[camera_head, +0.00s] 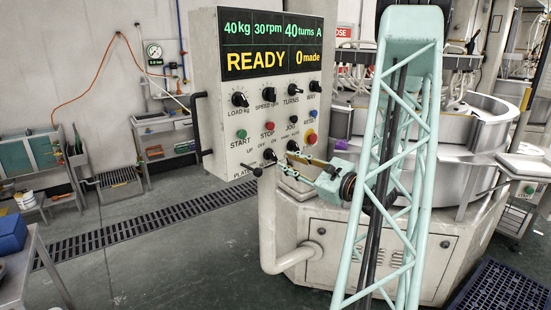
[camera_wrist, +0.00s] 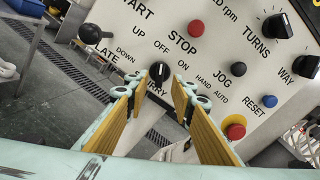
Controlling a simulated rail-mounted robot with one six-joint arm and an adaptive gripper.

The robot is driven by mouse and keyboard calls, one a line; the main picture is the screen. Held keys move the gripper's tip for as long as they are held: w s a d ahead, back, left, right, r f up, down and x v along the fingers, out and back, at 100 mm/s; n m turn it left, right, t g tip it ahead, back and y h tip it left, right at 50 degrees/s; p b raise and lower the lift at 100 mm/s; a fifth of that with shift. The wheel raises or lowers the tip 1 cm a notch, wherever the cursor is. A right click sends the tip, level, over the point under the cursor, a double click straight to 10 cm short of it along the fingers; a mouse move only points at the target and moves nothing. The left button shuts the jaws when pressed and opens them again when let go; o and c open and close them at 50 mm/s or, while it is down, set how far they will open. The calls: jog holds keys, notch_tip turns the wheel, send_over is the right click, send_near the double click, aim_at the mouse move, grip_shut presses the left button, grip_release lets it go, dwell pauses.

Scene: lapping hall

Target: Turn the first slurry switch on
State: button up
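I see no clear contact. In the head view my gripper (camera_head: 287,164) is close to the panel's lower edge.
Left of the knob is the black ball-ended platen lever (camera_wrist: 92,34). To the right is a red emergency button on yellow (camera_wrist: 235,130). Red STOP (camera_wrist: 195,27), JOG and blue RESET buttons are nearby. The panel display (camera_head: 270,46) reads READY. A lapping machine (camera_head: 470,140) stands at right.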

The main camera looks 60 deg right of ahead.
aim_at(275, 156)
jog(key=shift+w+d, duration=0.25)
jog(key=shift+w, duration=0.9)
jog(key=shift+w+d, duration=0.2)
jog(key=shift+w, duration=1)
jog(key=shift+w+d, duration=0.25)
jog(key=shift+w, duration=0.9)
jog(key=shift+c, duration=0.3)
grip_shut()
